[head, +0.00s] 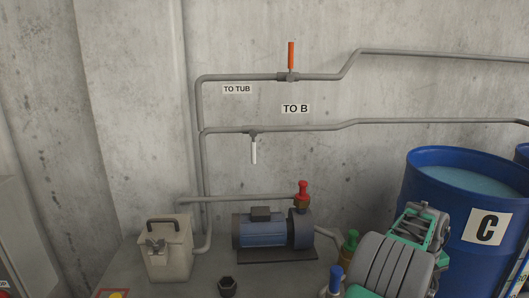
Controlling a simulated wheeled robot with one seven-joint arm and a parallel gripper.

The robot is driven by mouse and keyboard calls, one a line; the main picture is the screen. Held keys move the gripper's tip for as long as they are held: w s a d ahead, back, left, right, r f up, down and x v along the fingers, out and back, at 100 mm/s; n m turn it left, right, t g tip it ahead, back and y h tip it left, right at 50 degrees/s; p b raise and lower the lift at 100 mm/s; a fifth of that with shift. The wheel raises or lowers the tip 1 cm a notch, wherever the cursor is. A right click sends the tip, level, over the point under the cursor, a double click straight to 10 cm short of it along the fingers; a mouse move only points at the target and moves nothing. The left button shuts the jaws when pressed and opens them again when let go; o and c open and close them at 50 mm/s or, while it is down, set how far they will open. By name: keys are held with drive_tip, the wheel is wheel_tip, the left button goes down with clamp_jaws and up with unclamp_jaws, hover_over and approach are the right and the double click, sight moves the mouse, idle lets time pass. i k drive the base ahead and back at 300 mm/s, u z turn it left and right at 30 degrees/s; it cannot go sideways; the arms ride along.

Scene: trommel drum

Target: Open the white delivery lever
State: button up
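The white delivery lever (254,151) hangs straight down from a valve on the lower grey pipe (300,128). The lever stands at a right angle to that pipe. A sign reading TO B (295,108) is on the wall just above the pipe, to the right of the lever.
An orange lever (291,55) points up on the upper pipe, near a TO TUB sign (237,89). Below are a blue pump (262,233), a beige handled container (165,255) and a blue drum marked C (455,265). A grey ribbed and teal form (385,268) fills the lower right foreground.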

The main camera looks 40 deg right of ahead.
sight(253, 152)
drive_tip(key=k, duration=1)
